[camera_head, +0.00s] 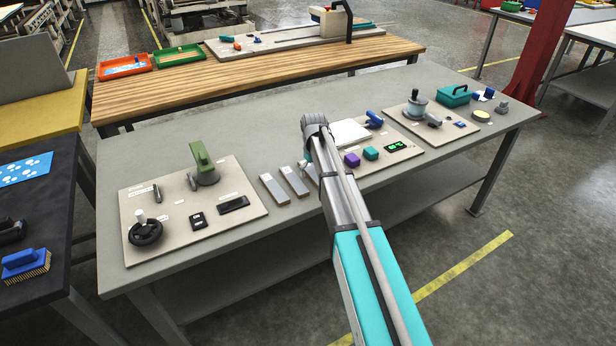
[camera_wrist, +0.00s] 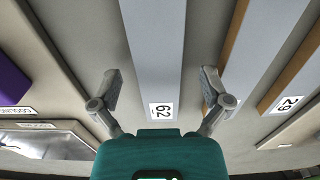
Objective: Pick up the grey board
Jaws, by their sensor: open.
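A plain grey board (camera_wrist: 153,50) with a white number label lies lengthwise in the middle of the wrist view. My gripper (camera_wrist: 160,88) is open, with one finger on each side of this board and visible gaps between fingers and board. I cannot tell how high the fingertips are above the table. In the head view, the board (camera_head: 312,174) is mostly hidden behind my arm, and my gripper is largely hidden too. Two more boards, a nearer one (camera_head: 294,181) and an outer one (camera_head: 273,189), lie beside it to the left; the wrist view shows brown edges on them.
A panel with a green-handled press (camera_head: 204,163) and black handwheel stands left on the grey table (camera_head: 300,107).

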